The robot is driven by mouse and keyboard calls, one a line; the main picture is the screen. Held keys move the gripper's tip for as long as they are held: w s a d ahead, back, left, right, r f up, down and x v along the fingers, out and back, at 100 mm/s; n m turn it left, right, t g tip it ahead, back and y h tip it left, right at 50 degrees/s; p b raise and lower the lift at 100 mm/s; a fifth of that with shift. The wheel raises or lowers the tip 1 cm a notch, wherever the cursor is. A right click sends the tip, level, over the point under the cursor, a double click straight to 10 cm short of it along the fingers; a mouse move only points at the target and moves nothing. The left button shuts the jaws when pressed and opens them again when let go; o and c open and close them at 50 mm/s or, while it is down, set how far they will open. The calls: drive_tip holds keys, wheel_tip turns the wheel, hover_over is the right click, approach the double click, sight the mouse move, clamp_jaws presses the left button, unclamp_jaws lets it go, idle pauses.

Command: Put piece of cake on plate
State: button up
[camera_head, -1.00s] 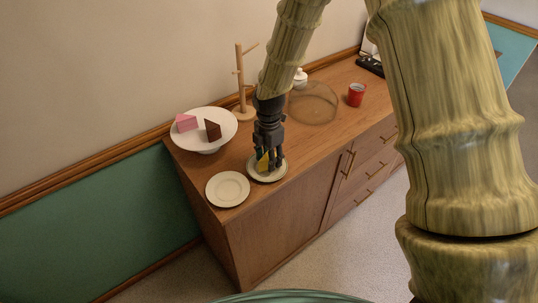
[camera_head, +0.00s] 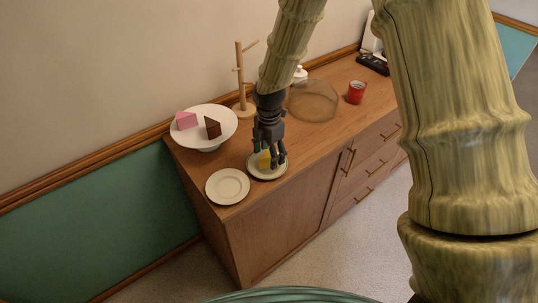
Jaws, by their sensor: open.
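A yellow piece of cake (camera_head: 265,160) sits on the right-hand plate (camera_head: 257,175) on the wooden cabinet. My gripper (camera_head: 271,164) is open and points down just over that plate, with its fingers around or beside the yellow piece and partly hiding it. A second plate (camera_head: 228,187), to the left, is empty. A white cake stand (camera_head: 225,125) behind the plates holds a pink piece of cake (camera_head: 186,121) and a dark brown piece of cake (camera_head: 213,128).
A wooden mug tree (camera_head: 240,80) stands near the wall. A clear dome cover (camera_head: 314,100), a red mug (camera_head: 356,92) and a white lidded jar (camera_head: 300,74) stand farther right on the cabinet (camera_head: 200,178).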

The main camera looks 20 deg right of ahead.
wheel_tip(320, 180, up, 11)
drive_tip(key=b, duration=0.2)
drive_tip(key=shift+r+b, duration=0.15)
drive_tip(key=shift+b, duration=0.25)
